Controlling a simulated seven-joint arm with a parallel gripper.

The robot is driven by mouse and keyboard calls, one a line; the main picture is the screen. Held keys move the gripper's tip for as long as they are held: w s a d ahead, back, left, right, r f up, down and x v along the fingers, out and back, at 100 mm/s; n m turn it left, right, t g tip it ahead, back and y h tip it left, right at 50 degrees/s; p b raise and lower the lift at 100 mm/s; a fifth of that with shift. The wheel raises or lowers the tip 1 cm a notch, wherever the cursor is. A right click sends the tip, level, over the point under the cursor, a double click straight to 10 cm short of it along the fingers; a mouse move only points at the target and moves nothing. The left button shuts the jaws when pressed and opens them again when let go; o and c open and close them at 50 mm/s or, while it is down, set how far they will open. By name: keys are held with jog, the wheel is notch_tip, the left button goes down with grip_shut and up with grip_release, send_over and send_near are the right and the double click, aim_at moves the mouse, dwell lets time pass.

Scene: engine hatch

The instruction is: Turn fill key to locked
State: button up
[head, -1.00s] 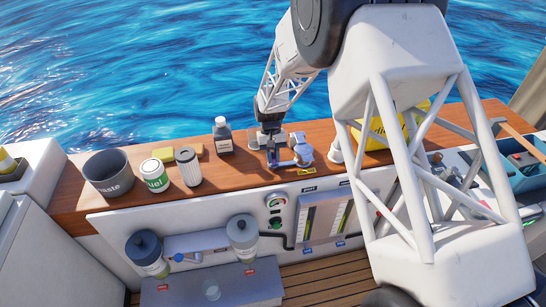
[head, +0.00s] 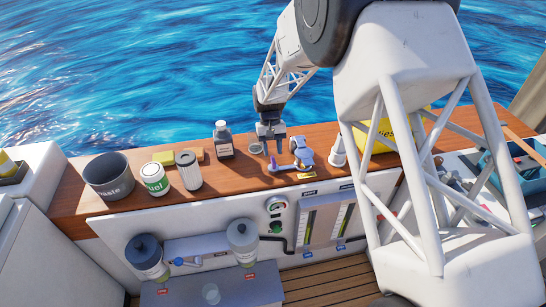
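A small blue-and-white fitting (head: 303,153) stands on the wooden counter, above a yellow label. A pale arm with a purple end (head: 271,162) lies to its left; this looks like the fill key, though the lettering is too small to read. My gripper (head: 272,149) points down just behind the purple end. Its two dark fingertips look apart with nothing between them. I cannot tell whether a finger touches the key.
A small round grey piece (head: 255,149) sits left of my gripper. A white cone-shaped piece (head: 338,152) and yellow container (head: 384,135) stand right.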

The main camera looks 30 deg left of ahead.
jog(key=shift+v, duration=1.65)
jog(key=d+r+m+t+y, duration=0.1)
jog(key=d+r, duration=0.6)
jog(key=d, duration=0.4)
jog(key=s+d+r+m+y, duration=0.1)
jog(key=d+r+m, duration=0.1)
jog(key=d+r, duration=0.8)
jog(key=d+r+m+t+y, duration=0.1)
jog(key=d+r, duration=0.4)
jog(key=d, duration=0.8)
jog(key=s+d+r+m+t, duration=0.1)
jog(key=s+d+r, duration=0.2)
jog(key=s+d, duration=0.35)
jog(key=s+d+r+m+t, duration=0.15)
jog(key=s+d, duration=0.25)
jog(key=d, duration=0.5)
jog(key=s+d+m+t, duration=0.1)
jog(key=s+d+m, duration=0.1)
jog(key=s+d, duration=1)
jog(key=shift+s+f, duration=0.3)
jog(key=shift+s, duration=1.75)
jog(key=shift+m, duration=0.25)
